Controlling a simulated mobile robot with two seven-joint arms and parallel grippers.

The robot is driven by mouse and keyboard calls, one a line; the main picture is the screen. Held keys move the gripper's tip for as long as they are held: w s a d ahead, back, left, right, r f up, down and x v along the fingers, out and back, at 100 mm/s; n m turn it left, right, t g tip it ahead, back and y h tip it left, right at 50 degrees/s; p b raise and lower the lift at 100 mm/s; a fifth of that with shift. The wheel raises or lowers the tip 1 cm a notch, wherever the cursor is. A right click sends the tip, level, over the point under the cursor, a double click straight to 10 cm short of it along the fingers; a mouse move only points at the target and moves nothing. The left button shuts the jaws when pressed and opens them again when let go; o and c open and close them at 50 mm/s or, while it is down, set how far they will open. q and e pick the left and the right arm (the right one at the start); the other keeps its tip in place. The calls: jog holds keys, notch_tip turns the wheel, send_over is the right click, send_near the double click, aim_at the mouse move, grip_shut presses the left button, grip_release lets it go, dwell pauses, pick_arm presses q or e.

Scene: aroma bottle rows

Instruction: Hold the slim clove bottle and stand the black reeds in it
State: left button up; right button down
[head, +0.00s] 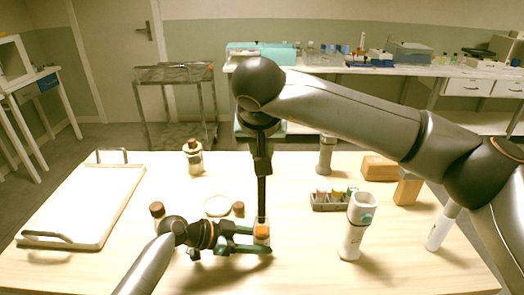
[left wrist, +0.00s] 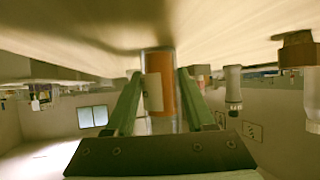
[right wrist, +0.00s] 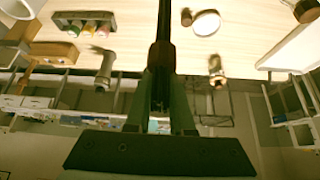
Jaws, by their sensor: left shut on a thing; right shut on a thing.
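The slim clove bottle, with an orange body and pale label, stands on the table in the head view (head: 262,232). It also shows in the left wrist view (left wrist: 161,85), between green fingers. My left gripper (head: 258,240) is shut on it from the left, low over the table. My right gripper (head: 262,160) points down above the bottle and is shut on the black reeds (head: 262,194). The reeds hang about upright, their lower end at the bottle's top. I cannot tell whether they are inside its neck. The reeds also show as a dark bundle in the right wrist view (right wrist: 164,30).
A white tray (head: 122,203) lies left. A corked bottle (head: 195,162), brown caps (head: 157,209) and a pale ring (head: 217,205) are nearby. Right stand a vial rack (head: 322,204), white cylinders (head: 353,235) and wooden blocks (head: 407,189). The front right table is mostly clear.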

aim_at(262, 189)
jog(key=shift+f, duration=5.1)
jog(key=c, duration=0.7)
grip_release()
jog(key=shift+r, duration=0.1)
jog(key=v, duration=1.2)
pick_arm(q)
jog(key=o, duration=1.1)
jog(key=shift+c, duration=0.2)
